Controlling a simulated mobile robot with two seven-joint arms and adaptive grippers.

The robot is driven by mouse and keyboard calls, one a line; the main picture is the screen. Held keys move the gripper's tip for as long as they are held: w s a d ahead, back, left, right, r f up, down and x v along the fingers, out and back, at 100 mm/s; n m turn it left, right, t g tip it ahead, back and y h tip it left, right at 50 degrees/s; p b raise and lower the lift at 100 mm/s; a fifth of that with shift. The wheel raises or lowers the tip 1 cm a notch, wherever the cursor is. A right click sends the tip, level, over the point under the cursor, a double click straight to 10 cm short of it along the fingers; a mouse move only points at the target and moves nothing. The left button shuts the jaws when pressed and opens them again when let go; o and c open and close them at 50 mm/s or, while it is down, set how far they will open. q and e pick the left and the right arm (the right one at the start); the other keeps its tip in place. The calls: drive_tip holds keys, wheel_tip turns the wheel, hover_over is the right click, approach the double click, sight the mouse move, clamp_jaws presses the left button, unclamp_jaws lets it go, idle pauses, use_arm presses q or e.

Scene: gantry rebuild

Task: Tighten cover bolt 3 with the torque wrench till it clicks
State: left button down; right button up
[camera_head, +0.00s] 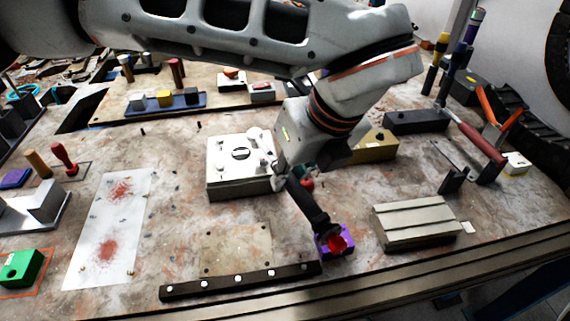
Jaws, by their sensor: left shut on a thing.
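The white square housing with its cover (226,178) stands at mid-table, with a dark-ringed round part in the middle of its top. My left gripper (285,178) is at the housing's right edge, shut on what looks like the torque wrench. The wrench's black handle (308,205) slants down to the right, its red end over a purple block. A pale metal part (256,136) lies over the cover's right side; I cannot tell whether it is the wrench head. The bolt numbers cannot be read, and my wrist hides part of the cover's right side. My right gripper is not in view.
The purple block (322,243) is under the handle end. A grey grooved block (412,224) stands to the right, and a tan box (378,147) behind it. A dark bar with pale studs (240,280) lies in front. A white stained sheet (108,225) lies left.

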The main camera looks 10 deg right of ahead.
use_arm(q)
drive_tip(key=s+f, duration=0.1)
drive_tip(key=s+d+f+m, duration=0.1)
drive_tip(key=s+f+m, duration=0.1)
drive_tip(key=f, duration=0.1)
drive_tip(key=shift+s+d, duration=0.25)
drive_tip(key=shift+s, duration=0.15)
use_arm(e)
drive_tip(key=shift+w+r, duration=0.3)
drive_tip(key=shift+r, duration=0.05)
use_arm(q)
drive_tip(key=shift+a+r+m, duration=0.1)
drive_tip(key=shift+a+m, duration=0.2)
drive_tip(key=shift+a, duration=0.05)
drive_tip(key=shift+s+a+m+t+h, duration=0.2)
drive_tip(key=shift+a+m+t+h, duration=0.15)
drive_tip(key=shift+a+m, duration=0.6)
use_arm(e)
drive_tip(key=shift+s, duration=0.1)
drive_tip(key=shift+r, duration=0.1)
use_arm(q)
drive_tip(key=shift+a, duration=0.1)
drive_tip(key=shift+a+r+m+t+h, duration=0.1)
drive_tip(key=shift+a+m+t+h, duration=0.25)
drive_tip(key=shift+a+m, duration=0.9)
drive_tip(key=shift+a, duration=0.25)
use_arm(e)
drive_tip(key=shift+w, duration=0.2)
